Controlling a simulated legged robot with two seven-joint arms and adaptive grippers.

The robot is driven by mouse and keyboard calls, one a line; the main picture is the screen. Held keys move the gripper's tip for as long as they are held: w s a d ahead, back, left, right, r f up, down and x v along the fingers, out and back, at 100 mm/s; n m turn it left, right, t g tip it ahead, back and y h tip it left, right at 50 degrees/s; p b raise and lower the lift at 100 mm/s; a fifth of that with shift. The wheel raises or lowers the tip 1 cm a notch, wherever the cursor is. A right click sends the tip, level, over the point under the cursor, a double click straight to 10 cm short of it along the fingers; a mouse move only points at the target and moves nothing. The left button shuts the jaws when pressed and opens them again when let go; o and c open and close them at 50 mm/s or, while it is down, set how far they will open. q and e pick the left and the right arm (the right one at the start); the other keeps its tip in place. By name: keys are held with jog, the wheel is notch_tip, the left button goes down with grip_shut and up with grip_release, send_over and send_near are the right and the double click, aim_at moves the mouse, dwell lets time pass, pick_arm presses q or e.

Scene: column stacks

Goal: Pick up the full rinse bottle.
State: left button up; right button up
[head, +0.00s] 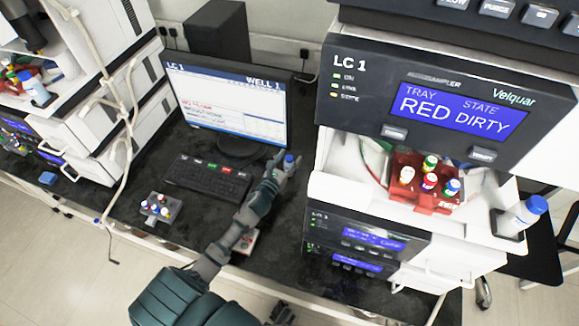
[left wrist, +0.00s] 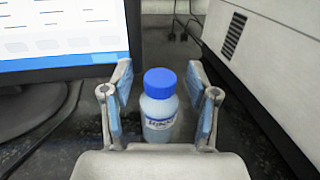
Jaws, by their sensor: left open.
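A translucent pale bottle with a blue cap (left wrist: 159,112) stands upright on the dark bench, between the monitor and the right-hand instrument. Its label is too small to read surely, and I cannot tell its fill level. My left gripper (left wrist: 160,115) is open, with one blue-padded finger on each side of the bottle and a gap at both sides. In the head view the left gripper (head: 279,167) reaches the same bottle (head: 289,162), partly covering it. Two similar blue-capped bottles stand at the right instrument (head: 522,216) and the left instrument (head: 35,90). My right gripper is not seen clearly.
The monitor (head: 228,103) and keyboard (head: 207,180) are left of my left gripper. The LC 1 instrument (head: 420,95) rises close on the right, with a red vial tray (head: 432,200) in its opening. A grey vial rack (head: 160,209) sits near the bench's front edge.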

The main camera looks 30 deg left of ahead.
pick_arm(q)
jog(key=shift+s, duration=0.1)
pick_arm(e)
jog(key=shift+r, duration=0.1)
pick_arm(q)
jog(key=c, duration=0.8)
jog(key=shift+c, duration=0.9)
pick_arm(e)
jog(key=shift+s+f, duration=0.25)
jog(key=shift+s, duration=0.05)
pick_arm(q)
jog(key=shift+r, duration=0.1)
